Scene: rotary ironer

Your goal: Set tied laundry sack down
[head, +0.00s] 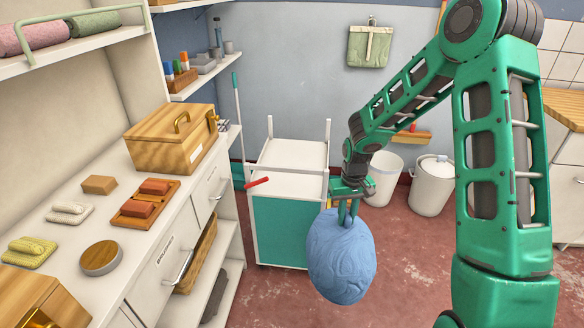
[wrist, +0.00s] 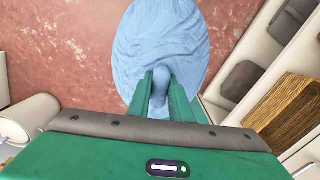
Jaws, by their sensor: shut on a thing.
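The tied laundry sack (head: 341,262) is a round blue cloth bundle. It hangs from my gripper (head: 347,212) in the head view, in front of the white and green cart. My gripper is shut on the sack's tied neck, and the sack appears to hang above the floor. In the wrist view, the two green fingers of my gripper (wrist: 161,92) pinch the knob-like neck, with the sack (wrist: 165,35) spreading out beyond them over the red floor. The underside of the sack is hidden in the wrist view.
A white and green cart (head: 280,232) with a red handle stands behind the sack. The left counter (head: 75,225) holds wooden boxes, brushes and soap blocks. Two white bins (head: 432,187) stand at the back wall. Red floor (head: 405,275) is clear to the sack's right.

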